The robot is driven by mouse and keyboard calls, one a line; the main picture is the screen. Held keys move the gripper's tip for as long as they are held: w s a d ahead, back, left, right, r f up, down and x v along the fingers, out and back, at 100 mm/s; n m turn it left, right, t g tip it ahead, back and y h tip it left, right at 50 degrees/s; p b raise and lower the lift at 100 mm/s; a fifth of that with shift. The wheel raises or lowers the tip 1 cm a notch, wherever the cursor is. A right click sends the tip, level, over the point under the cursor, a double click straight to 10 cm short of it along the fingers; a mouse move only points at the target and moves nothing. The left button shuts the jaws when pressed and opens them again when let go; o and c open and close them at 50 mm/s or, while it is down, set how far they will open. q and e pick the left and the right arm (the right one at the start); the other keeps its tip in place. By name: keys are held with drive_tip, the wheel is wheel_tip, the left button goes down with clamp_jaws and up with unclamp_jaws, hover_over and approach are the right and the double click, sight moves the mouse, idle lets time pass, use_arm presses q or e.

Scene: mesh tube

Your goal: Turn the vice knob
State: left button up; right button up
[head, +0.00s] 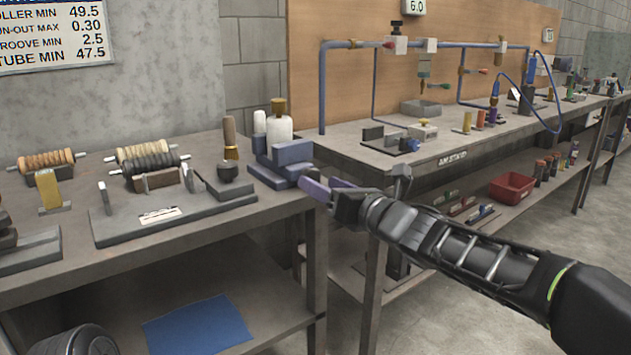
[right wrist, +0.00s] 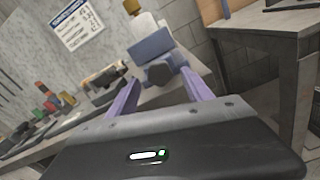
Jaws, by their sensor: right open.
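The blue-grey vice (head: 293,152) sits at the right front corner of the left bench in the head view. It also shows in the right wrist view (right wrist: 152,46), with its dark faceted knob (right wrist: 160,73) facing me. My right gripper (head: 326,187) is at the vice's front, its purple fingers apart. In the right wrist view the open fingers (right wrist: 160,80) point at the vice, one on each side of the knob. Contact with the knob cannot be made out. In the head view the knob is not clearly visible near the fingers. My left gripper is not in view.
Behind the vice stand a white bottle (head: 279,127) and a wooden-handled tool (head: 230,137). A grey fixture plate (head: 165,222) lies to the left. A second bench (head: 350,150) with blue pipes stands to the right, beyond a gap. A blue sheet (head: 198,325) lies on the lower shelf.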

sight(314, 174)
drive_tip(key=x, duration=0.3)
drive_tip(key=shift+c, duration=0.5)
clamp_jaws()
